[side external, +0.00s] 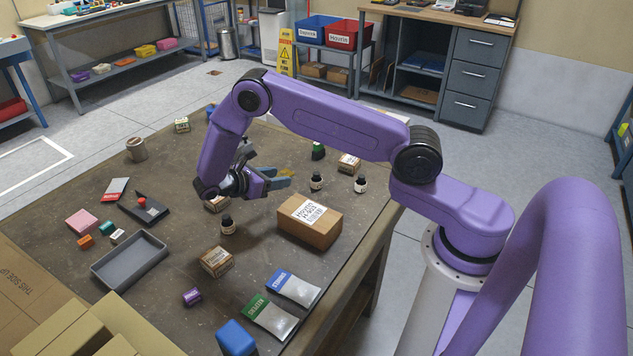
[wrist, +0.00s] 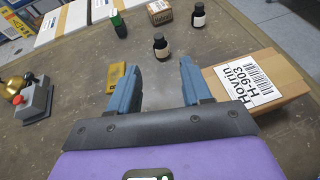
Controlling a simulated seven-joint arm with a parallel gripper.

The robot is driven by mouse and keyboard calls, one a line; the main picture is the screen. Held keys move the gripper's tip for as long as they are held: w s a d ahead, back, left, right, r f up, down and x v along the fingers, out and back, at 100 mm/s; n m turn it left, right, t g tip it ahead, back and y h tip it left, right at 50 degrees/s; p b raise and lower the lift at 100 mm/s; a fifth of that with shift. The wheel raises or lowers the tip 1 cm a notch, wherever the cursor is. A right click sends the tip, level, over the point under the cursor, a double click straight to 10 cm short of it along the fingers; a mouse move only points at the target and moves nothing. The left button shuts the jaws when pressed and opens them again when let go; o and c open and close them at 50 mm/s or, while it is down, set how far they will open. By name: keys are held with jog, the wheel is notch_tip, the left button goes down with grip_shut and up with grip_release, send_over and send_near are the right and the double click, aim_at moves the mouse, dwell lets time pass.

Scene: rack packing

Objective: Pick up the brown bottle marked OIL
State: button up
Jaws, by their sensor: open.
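Several small dark bottles with black caps and pale labels stand on the table; I cannot read OIL on any. In the side view, one (side external: 316,182) stands just beyond my gripper (side external: 282,178), another (side external: 360,184) is farther right, and a third (side external: 227,225) stands nearer, left of the cardboard box. In the wrist view, one bottle (wrist: 161,47) is upright ahead of the fingers, with another (wrist: 199,16) behind it to the right. My gripper (wrist: 153,72) is open and empty, its blue fingers apart and clear of both bottles.
A labelled cardboard box (wrist: 264,84) lies close to the right finger. A yellow object (wrist: 116,75) is partly hidden by the left finger. A green bottle (wrist: 118,25) and small carton (wrist: 159,12) stand farther back. A grey tray (side external: 130,262) lies at left.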

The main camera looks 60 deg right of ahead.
send_near(315, 173)
jog(key=x, duration=0.4)
jog(key=shift+s+r, duration=0.2)
jog(key=shift+s, duration=0.15)
jog(key=shift+w+f+x, duration=0.1)
jog(key=shift+x, duration=1.5)
jog(key=shift+w+f+x, duration=0.1)
jog(key=shift+w+x, duration=0.05)
jog(key=shift+x, duration=1.45)
grip_shut()
